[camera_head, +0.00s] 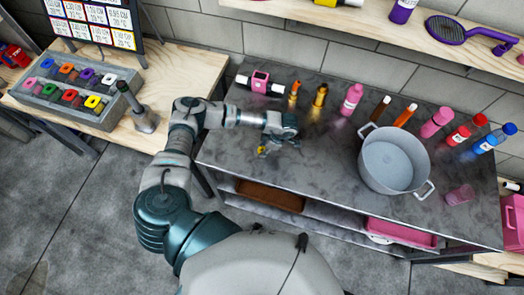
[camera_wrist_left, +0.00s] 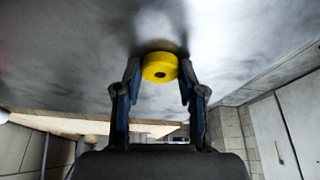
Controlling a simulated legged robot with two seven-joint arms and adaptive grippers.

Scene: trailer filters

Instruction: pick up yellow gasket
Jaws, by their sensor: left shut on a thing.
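In the head view the left gripper (camera_head: 270,146) is over the left part of the dark grey table (camera_head: 310,165). A small yellow patch of the gasket (camera_head: 262,151) shows by the fingers there. I cannot tell whether the gasket touches the tabletop. My right gripper does not show.
A grey pot (camera_head: 393,160) stands right of my left gripper. Several bottles, one of them pink (camera_head: 351,99), line the table's back. A pink block (camera_head: 260,82) is at the back left. A wooden bench with a grey tray (camera_head: 75,92) is at the left. The table's front middle is clear.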

